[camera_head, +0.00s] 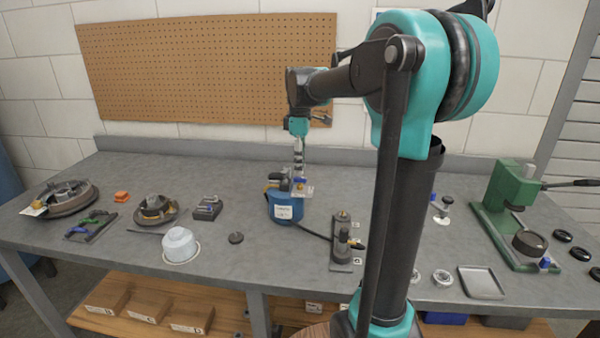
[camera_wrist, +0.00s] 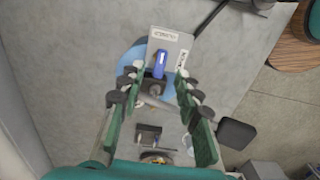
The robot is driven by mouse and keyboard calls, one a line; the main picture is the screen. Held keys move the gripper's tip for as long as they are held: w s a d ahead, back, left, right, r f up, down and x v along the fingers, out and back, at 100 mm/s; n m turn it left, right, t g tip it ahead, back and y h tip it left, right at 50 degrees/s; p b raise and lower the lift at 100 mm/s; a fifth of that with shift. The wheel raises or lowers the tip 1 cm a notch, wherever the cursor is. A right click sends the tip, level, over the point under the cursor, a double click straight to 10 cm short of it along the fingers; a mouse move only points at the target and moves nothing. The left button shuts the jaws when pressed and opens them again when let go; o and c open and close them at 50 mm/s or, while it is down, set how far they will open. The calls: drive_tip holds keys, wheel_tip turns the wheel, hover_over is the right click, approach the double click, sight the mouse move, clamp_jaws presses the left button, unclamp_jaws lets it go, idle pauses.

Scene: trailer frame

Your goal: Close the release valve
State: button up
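A blue hand pump unit (camera_head: 286,209) with a white label stands near the middle of the bench. My gripper (camera_head: 300,188) points down directly over it. In the wrist view my gripper (camera_wrist: 158,78) is open, its two green fingers with dark pads apart. A small blue lever (camera_wrist: 160,64), which looks like the release valve handle, shows between and just beyond the fingertips. It sits on a grey plate (camera_wrist: 178,46) with white labels, above the blue body. I cannot tell whether either finger touches the lever.
A dark hose runs from the pump to a block with a brass fitting (camera_head: 343,240). A green press (camera_head: 510,205) stands at the right. A pegboard (camera_head: 200,70) hangs behind.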

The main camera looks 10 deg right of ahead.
wheel_tip(320, 180, up, 8)
drive_tip(key=shift+r, duration=0.25)
